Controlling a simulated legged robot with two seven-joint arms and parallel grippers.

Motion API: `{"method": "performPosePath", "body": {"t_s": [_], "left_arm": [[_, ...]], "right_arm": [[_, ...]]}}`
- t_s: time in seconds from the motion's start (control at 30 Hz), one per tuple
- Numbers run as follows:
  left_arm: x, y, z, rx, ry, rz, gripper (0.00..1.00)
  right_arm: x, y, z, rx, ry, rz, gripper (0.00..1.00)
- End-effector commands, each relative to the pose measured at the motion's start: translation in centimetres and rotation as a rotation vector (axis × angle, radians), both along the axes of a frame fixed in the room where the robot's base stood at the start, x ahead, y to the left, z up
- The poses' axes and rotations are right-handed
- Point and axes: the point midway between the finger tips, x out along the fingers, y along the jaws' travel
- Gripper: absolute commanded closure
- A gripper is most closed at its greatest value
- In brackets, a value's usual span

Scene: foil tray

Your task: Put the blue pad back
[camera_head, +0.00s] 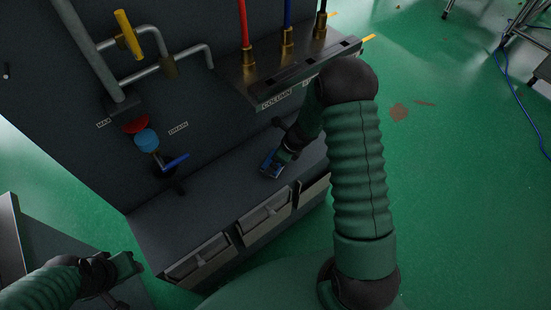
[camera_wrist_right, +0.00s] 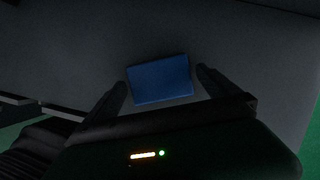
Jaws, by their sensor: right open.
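The blue pad (camera_wrist_right: 160,78) lies flat on the dark grey ledge (camera_wrist_right: 60,50) in the right wrist view. It sits between the two spread fingers of my right gripper (camera_wrist_right: 161,80), with a gap on each side. In the head view the pad (camera_head: 267,165) is partly covered by my right gripper (camera_head: 272,160), which is low over the ledge of the cabinet. My left gripper (camera_head: 128,266) is at the lower left of the head view, away from the pad; its jaws are unclear.
Drawers with handles (camera_head: 265,212) line the cabinet's front below the ledge. A blue-handled valve (camera_head: 175,161) and a red knob (camera_head: 136,125) stick out of the panel behind. A metal shelf with hoses (camera_head: 290,70) juts out above.

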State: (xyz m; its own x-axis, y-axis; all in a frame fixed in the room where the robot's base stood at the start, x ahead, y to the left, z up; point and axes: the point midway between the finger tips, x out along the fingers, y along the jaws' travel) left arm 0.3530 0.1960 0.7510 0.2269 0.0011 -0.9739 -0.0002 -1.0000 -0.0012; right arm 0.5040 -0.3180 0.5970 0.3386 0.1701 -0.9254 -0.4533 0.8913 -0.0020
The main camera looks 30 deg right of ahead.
Motion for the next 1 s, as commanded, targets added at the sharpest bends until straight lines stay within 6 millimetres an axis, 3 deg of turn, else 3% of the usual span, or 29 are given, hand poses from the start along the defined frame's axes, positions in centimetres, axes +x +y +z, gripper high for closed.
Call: {"method": "performPosePath", "body": {"t_s": [0.1,0.3,0.47,0.53,0.57,0.67,0.8,0.9,1.0], "left_arm": [[0.0,0.0,1.7,0.0,0.0,0.0,0.64],[0.0,0.0,3.6,0.0,0.0,0.0,0.64],[0.0,0.0,4.2,0.0,0.0,0.0,0.64],[0.0,0.0,4.3,0.0,0.0,0.0,0.64],[0.0,0.0,4.3,0.0,0.0,0.0,0.64],[0.0,0.0,4.2,0.0,0.0,0.0,0.64],[0.0,0.0,4.2,0.0,0.0,0.0,0.64],[0.0,0.0,4.2,0.0,0.0,0.0,0.64],[0.0,0.0,4.1,0.0,0.0,0.0,0.64]], "right_arm": [[-0.9,-0.5,3.3,-0.001,-0.003,-0.001,0.0],[-2.7,-1.4,8.0,-0.001,-0.002,-0.002,0.0],[-3.4,-1.7,9.8,-0.001,0.0,0.002,0.0],[-3.8,-0.9,10.5,-0.027,-0.006,0.085,0.0],[-4.1,0.0,11.1,-0.054,-0.011,0.174,0.0],[-6.4,4.6,13.9,-0.229,-0.053,0.729,0.0],[-11.6,10.1,17.5,-0.553,-0.141,1.74,0.0],[-14.1,11.7,19.0,-0.726,-0.182,2.273,0.0],[-15.1,12.1,19.5,-0.809,-0.196,2.528,0.0]]}}
